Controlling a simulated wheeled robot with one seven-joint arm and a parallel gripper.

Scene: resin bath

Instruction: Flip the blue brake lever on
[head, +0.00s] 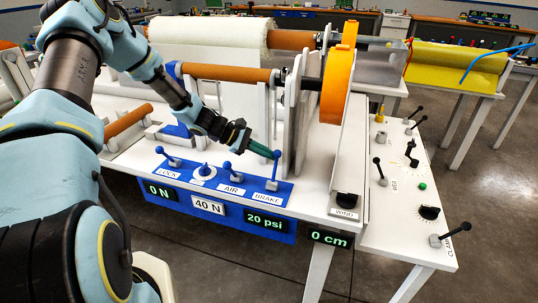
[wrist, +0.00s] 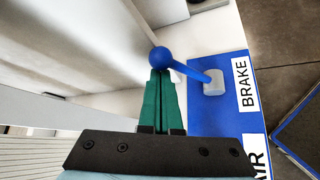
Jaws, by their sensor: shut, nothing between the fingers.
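The blue brake lever (head: 276,170) stands at the right end of the blue panel (head: 250,189), above the BRAKE label. In the head view it looks nearly upright. In the wrist view its blue ball knob (wrist: 160,57) sits on a slanting stalk from a pale base (wrist: 214,82). My gripper (head: 273,155) reaches in from the left, with its green fingers shut and empty. The fingertips (wrist: 160,73) are right at the knob; I cannot tell whether they touch it. The fingertips partly overlap the knob in the head view.
The blue AIR lever (head: 227,166), a dial (head: 204,171) and the LOCK lever (head: 161,151) stand left of the brake lever. A white upright plate (head: 300,115) and an orange wheel (head: 338,80) rise behind it. Black-knobbed levers (head: 378,163) stand on the right-hand table.

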